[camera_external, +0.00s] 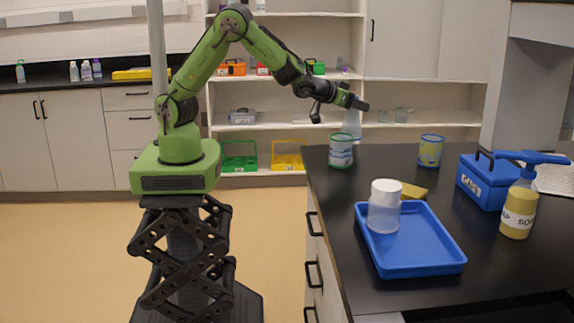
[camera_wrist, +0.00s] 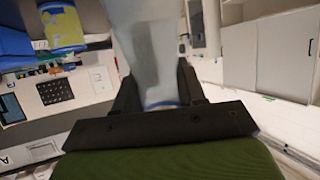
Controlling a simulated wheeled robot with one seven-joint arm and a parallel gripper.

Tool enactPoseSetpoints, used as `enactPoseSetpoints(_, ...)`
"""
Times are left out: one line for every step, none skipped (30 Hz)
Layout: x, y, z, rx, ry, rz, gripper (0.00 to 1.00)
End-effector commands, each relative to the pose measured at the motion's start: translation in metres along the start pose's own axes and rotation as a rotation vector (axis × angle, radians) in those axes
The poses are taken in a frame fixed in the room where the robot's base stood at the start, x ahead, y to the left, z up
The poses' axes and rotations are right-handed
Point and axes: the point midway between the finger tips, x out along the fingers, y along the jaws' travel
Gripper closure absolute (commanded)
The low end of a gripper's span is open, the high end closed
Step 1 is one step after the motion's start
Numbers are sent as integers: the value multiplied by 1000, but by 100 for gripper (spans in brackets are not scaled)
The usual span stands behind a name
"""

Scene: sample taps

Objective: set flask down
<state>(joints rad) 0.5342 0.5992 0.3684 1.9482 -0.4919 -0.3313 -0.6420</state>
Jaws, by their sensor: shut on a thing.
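A translucent whitish flask (camera_external: 353,124) hangs below my gripper (camera_external: 357,103) near the far left corner of the black counter (camera_external: 330,200). In the wrist view, my gripper (camera_wrist: 157,92) is shut on the flask (camera_wrist: 150,45), with a dark finger on each side of it. A green-rimmed cup stands in front of the flask's lower part, so I cannot tell whether the flask's base touches the counter.
The green-rimmed cup (camera_external: 341,157) is close by the flask. A yellow cup (camera_external: 430,151), a blue tray (camera_external: 420,266) with a white-lidded jar (camera_external: 384,207), a yellow sponge (camera_external: 412,190), a blue box (camera_external: 484,182) and a soap bottle (camera_external: 519,208) are also on the counter.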

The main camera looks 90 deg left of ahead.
Motion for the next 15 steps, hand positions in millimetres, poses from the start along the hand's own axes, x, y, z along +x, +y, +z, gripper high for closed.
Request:
enactPoseSetpoints(3, 0, 6, 2, 0, -1, 100)
enactPoseSetpoints(4, 0, 9, 2, 1, -1, 100)
enactPoseSetpoints(6, 0, 14, 2, 0, -1, 100)
enactPoseSetpoints(8, 0, 19, 3, 0, -1, 100)
enactPoseSetpoints(10, 0, 24, 4, -1, -1, 100)
enactPoseSetpoints(13, 0, 32, 4, -1, -1, 100)
enactPoseSetpoints(15, 0, 37, 4, -1, -1, 100)
enactPoseSetpoints(17, 0, 41, 4, 0, -1, 100)
enactPoseSetpoints(18, 0, 43, 1, 1, 0, 100)
enactPoseSetpoints(18, 0, 43, 0, 2, 1, 100)
enactPoseSetpoints(18, 0, 42, -1, 3, 1, 100)
enactPoseSetpoints(18, 0, 42, -1, 3, 1, 100)
enactPoseSetpoints(17, 0, 42, -1, 3, 1, 100)
enactPoseSetpoints(17, 0, 42, -1, 3, 1, 100)
enactPoseSetpoints(17, 0, 42, -1, 3, 1, 100)
